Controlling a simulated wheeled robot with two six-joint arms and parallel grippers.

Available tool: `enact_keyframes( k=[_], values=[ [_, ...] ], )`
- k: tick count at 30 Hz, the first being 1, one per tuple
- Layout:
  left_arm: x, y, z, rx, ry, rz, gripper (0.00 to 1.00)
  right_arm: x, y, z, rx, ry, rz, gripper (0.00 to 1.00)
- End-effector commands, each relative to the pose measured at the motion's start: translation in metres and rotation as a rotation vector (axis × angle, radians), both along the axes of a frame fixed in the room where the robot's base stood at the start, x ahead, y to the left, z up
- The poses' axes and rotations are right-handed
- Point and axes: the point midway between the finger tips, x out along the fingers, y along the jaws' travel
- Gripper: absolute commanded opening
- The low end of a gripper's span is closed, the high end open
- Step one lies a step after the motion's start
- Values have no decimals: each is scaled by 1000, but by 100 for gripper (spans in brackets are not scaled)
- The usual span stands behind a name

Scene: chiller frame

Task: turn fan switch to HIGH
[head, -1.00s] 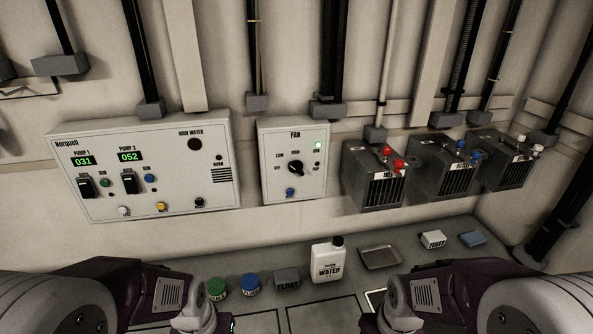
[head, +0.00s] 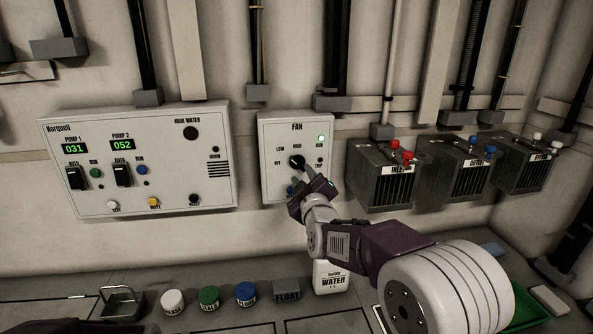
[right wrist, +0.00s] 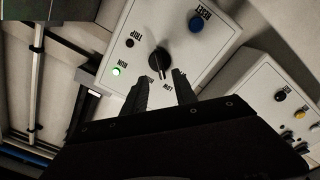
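The fan switch is a black rotary knob (head: 297,162) on the white FAN panel (head: 268,128), with OFF, LOW and HIGH labels around it. In the right wrist view the knob (right wrist: 158,61) shows a white mark on its side toward the LOW label; I cannot tell the exact setting. My right gripper (head: 303,177) is just in front of the knob, at its lower right. In the right wrist view its two fingers (right wrist: 160,76) are apart, with the knob just beyond the tips; contact is not visible.
A green RUN light (head: 321,139) is lit on the FAN panel. A blue button (right wrist: 196,23) sits beside the knob. The pump panel (head: 100,190) is to the left, metal boxes (head: 385,180) to the right. Below, a counter holds jars and a water bottle (head: 331,279).

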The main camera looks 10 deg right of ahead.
Motion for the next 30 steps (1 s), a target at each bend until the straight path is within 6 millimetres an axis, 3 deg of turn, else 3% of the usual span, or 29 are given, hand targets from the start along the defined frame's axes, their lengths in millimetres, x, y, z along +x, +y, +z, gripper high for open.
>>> enact_keyframes(
  k=[3, 9, 20, 24, 30],
  values=[
    [0, 0, 5, 0, 0, 0, 0, 27, -1, 0, 1, 2, -2, 34],
    [0, 0, 9, 0, 0, 0, 0, 60, -1, 0, 0, 2, -1, 34],
    [0, 0, 9, 0, 0, 0, 0, 69, -1, -1, 0, 2, -1, 34],
    [0, 0, 9, 0, 0, 0, 0, 69, -1, -1, 0, 2, -1, 0],
    [0, 0, 9, 0, 0, 0, 0, 69, -1, -1, 3, 2, -1, 0]
  ],
)
